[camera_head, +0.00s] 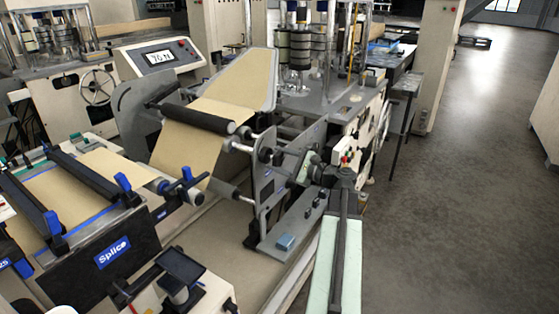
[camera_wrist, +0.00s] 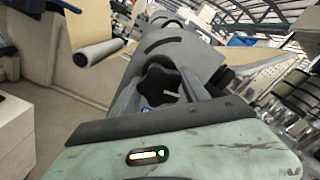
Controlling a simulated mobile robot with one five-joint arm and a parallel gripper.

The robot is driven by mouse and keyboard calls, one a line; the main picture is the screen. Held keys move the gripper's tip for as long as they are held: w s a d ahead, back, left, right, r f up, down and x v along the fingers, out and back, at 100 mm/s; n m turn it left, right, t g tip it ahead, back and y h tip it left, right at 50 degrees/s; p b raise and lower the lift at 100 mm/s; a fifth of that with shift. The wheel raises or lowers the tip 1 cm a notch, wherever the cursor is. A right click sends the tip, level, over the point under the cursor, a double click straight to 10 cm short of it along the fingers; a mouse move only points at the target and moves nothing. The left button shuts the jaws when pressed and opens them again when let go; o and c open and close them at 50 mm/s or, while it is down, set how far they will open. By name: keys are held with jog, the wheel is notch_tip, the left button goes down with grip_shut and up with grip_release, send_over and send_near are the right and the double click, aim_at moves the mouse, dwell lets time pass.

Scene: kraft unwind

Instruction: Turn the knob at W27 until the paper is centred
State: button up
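A black star-shaped knob (camera_wrist: 160,84) shows in the middle of the wrist view, in front of a grey plate with a curved slot. My gripper (camera_wrist: 163,92) is open, with one grey finger on each side of the knob; I cannot tell whether they touch it. In the head view my gripper (camera_head: 300,162) is at the grey side plate of the unwind stand, right of the paper. The brown kraft paper (camera_head: 186,152) runs over a dark roller (camera_head: 196,118) and down toward the splice table. It also shows in the wrist view (camera_wrist: 97,22). No W27 label is readable.
A splice table (camera_head: 112,252) with black bars and blue handles stands at the left. A console with a display (camera_head: 160,57) is behind the paper. A metal bracket (camera_head: 290,232) with a blue block is below my gripper. Open grey floor (camera_head: 470,190) lies to the right.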

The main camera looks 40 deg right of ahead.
jog(key=c, duration=0.4)
jog(key=m, duration=1.7)
jog(key=o, duration=1.4)
jog(key=shift+v, duration=3.5)
